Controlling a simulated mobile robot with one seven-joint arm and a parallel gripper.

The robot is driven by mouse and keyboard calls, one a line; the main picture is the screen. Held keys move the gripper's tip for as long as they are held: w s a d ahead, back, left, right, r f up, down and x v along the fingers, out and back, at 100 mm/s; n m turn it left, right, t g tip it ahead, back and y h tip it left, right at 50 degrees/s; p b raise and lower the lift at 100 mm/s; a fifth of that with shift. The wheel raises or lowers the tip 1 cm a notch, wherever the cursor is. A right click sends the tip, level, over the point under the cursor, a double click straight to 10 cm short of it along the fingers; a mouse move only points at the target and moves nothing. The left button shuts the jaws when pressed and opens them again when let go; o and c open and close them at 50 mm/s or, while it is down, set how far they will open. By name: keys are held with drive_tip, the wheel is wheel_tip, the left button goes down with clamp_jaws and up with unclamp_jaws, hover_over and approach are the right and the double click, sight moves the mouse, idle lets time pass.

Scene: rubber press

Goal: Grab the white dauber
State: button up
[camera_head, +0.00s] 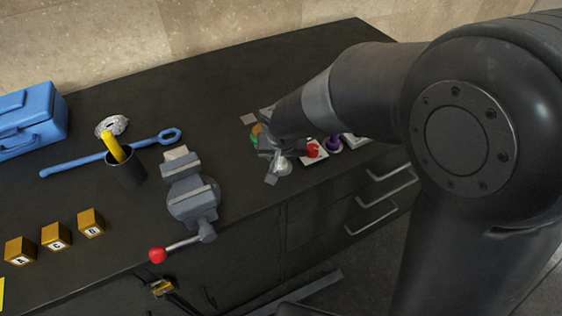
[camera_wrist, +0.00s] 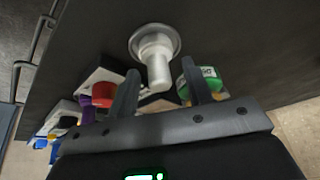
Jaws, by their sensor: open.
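The white dauber (camera_wrist: 156,62) is in the wrist view, with a round flared base and a narrower handle pointing toward my gripper. My gripper (camera_wrist: 160,72) is open, with one finger on each side of the handle's line. I cannot tell how far the fingers reach along the handle, and no contact is clear. In the head view the white dauber (camera_head: 283,165) shows partly beside my gripper (camera_head: 268,152), low over the dark bench, and my wrist hides some of it.
A red dauber (camera_head: 313,149) and a purple dauber (camera_head: 333,144) stand close to the right; a green one (camera_wrist: 210,73) is near one finger. A grey vise (camera_head: 190,195) stands to the left, with a cup (camera_head: 126,170), blue wrench (camera_head: 75,165) and lettered blocks (camera_head: 57,236) beyond.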

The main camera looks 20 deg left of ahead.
clamp_jaws()
idle(0.5)
